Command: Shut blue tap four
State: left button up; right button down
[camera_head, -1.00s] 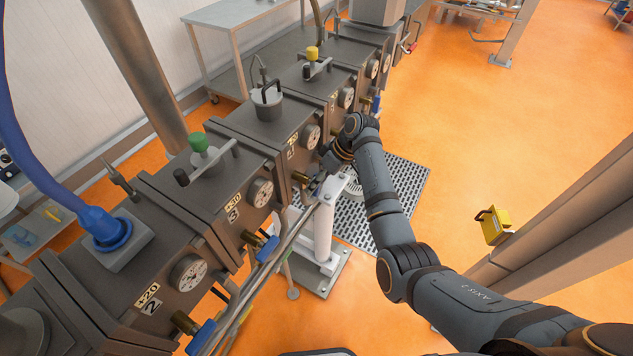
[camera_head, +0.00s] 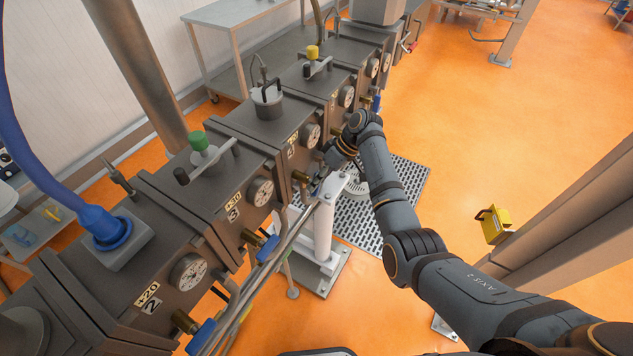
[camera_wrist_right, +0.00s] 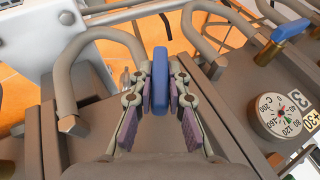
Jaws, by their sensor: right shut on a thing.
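The blue tap of unit four shows in the right wrist view as an upright blue handle (camera_wrist_right: 160,82) between my fingers. My right gripper (camera_wrist_right: 160,85) is shut on this handle, with a finger on each side. In the head view my right gripper (camera_head: 322,180) is at the front of the unit marked 4 (camera_head: 291,152), beside a brass valve fitting (camera_head: 300,177). There the gripper and arm hide most of the handle, so its exact angle is hard to tell. My left gripper is not in view.
Blue taps of unit three (camera_head: 268,248) and unit two (camera_head: 201,337) stand along the machine's front. Pipes (camera_head: 262,272) run close below them. A white post (camera_head: 324,225) stands just below my right gripper. Orange floor is open to the right.

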jog(key=c, duration=1.3)
grip_release()
jog(key=v, duration=1.2)
